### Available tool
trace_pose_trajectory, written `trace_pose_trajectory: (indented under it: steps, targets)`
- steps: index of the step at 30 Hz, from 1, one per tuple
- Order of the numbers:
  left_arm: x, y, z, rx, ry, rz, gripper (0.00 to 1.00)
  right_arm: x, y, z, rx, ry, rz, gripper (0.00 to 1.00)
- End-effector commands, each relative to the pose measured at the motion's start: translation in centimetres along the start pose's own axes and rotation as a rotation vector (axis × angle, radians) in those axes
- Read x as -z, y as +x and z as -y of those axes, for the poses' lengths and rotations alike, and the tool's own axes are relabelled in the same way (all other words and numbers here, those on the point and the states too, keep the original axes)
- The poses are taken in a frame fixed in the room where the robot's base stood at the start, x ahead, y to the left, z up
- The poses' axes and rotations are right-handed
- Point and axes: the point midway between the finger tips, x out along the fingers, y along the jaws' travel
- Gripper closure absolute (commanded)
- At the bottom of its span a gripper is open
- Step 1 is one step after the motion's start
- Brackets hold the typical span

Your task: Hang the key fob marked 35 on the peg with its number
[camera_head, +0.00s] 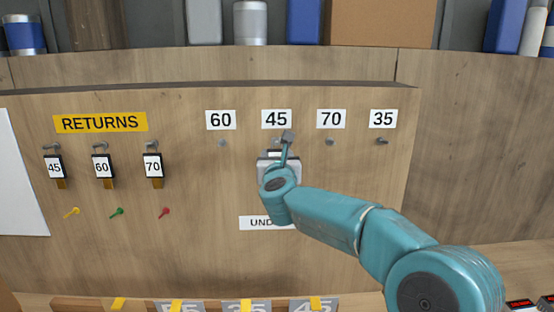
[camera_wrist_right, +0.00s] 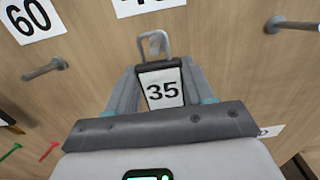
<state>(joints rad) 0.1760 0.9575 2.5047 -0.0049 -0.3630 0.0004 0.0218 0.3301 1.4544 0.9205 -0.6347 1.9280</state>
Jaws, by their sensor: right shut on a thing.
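My right gripper (camera_wrist_right: 160,95) is shut on the fob marked 35 (camera_wrist_right: 163,97), black-framed with a white face and a grey wire loop on top. In the head view the gripper (camera_head: 284,148) is in front of the board, just below the 45 label (camera_head: 276,119). The loop overlaps the peg under 45 (camera_wrist_right: 156,42); I cannot tell whether it is around it or in front. The fob's face is hidden in the head view. The peg under the 35 label (camera_head: 382,141) is bare, to the right of the gripper. My left gripper is not in view.
Bare pegs stand under 60 (camera_head: 222,142) and 70 (camera_head: 329,142). Under the yellow RETURNS sign (camera_head: 100,122) hang fobs 45 (camera_head: 55,168), 60 (camera_head: 102,167) and 70 (camera_head: 152,166). Small coloured keys (camera_head: 117,212) are below them. My right forearm covers the lower right of the board.

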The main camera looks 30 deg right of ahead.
Motion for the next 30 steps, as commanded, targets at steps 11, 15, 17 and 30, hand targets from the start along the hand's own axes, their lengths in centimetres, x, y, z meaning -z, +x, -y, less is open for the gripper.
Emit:
trace_pose_trajectory:
  steps: [11,15,17,30]
  targets:
    - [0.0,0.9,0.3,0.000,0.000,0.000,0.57,-0.5,-2.1,0.0,-0.001,0.002,0.001,0.84]
    - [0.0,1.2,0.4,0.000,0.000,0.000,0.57,-0.6,-2.8,0.0,0.000,0.000,0.000,0.84]
    - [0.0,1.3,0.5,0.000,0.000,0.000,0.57,-0.7,-3.1,0.0,-0.001,0.000,0.000,0.84]
    - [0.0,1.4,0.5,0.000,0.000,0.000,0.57,-0.9,-3.6,0.0,0.000,0.000,-0.001,0.84]
